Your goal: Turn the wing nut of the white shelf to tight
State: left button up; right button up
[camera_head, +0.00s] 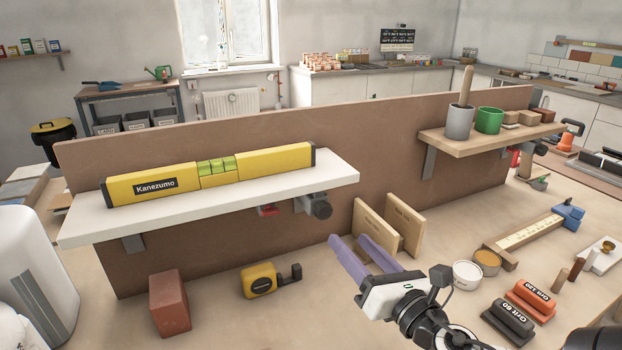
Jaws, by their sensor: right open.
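The white shelf (220,209) is fixed to a brown upright panel and carries a yellow spirit level (211,174) marked Kanezumo. Under its right part sit a small red piece (268,210) and a dark grey knob-like fitting (317,205). I cannot tell which of these is the wing nut, or how tight it is. My right gripper (348,240), with purple fingers, is open and empty. It appears in front of the panel, below and right of the grey fitting and apart from it. My left gripper is not in view.
Two wooden boards (404,223) stand just beyond my right gripper. A brick (169,303) and a yellow tape measure (261,280) lie below the shelf. Right are tins (467,274), sanding blocks (530,300) and a wooden shelf (470,143) with cups. Bench between tape and gripper is clear.

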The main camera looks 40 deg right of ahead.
aim_at(268, 210)
jog(key=k, duration=1)
